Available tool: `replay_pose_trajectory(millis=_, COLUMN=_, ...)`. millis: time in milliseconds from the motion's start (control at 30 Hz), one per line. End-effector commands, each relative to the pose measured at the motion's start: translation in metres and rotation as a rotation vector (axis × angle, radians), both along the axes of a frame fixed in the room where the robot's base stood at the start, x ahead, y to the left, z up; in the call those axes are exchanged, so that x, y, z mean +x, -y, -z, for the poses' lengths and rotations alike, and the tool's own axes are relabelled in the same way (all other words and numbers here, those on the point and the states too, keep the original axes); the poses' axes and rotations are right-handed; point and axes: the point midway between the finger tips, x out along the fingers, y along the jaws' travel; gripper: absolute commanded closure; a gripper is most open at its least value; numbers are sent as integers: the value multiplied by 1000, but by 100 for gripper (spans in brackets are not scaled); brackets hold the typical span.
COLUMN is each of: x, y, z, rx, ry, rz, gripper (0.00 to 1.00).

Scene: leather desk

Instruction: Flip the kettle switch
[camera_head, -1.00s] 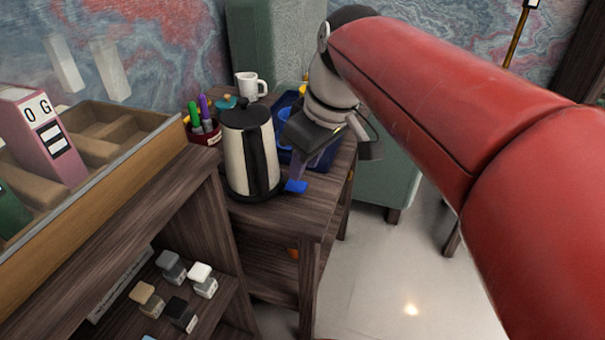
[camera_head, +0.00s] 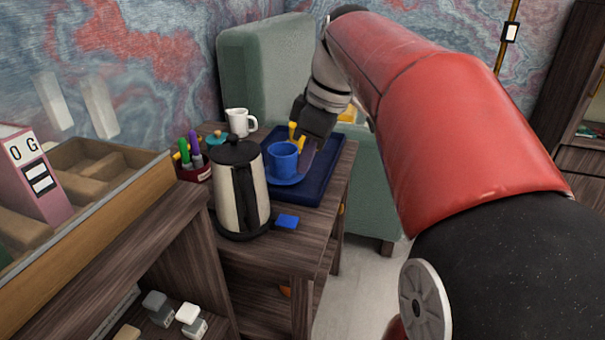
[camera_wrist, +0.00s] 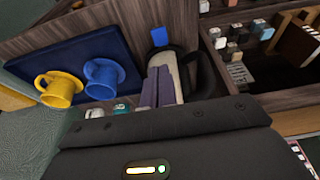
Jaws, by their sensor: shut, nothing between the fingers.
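The kettle (camera_head: 240,195), pale with a black lid, handle and base, stands upright on the dark wooden side table. A small blue tab (camera_head: 287,221), which looks like its switch, sticks out at the base on the right. My gripper (camera_head: 306,163) is beyond and to the right of the kettle, above the tray and close to the blue cup, apart from the tab. In the wrist view the purple fingers (camera_wrist: 158,78) are together and empty. They overlap the kettle (camera_wrist: 166,60) in the picture, with the blue tab (camera_wrist: 158,36) past their tips.
A dark blue tray (camera_head: 318,185) holds a blue cup (camera_head: 283,158) and a yellow cup (camera_wrist: 58,88). A white mug (camera_head: 240,122) and a pen holder (camera_head: 194,170) stand behind the kettle. A wooden organizer (camera_head: 140,185) is at left, a green armchair (camera_head: 255,80) behind.

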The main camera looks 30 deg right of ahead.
Motion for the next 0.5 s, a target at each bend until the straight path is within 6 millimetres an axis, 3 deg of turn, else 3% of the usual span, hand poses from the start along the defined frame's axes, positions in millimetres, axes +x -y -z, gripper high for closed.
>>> replay_pose_trajectory(millis=300, x=13, y=-14, z=67, rx=1, ry=-4, rz=-1, gripper=100)
replay_pose_trajectory(millis=500, x=16, y=-17, z=101, rx=1, ry=-2, rz=-1, gripper=100)
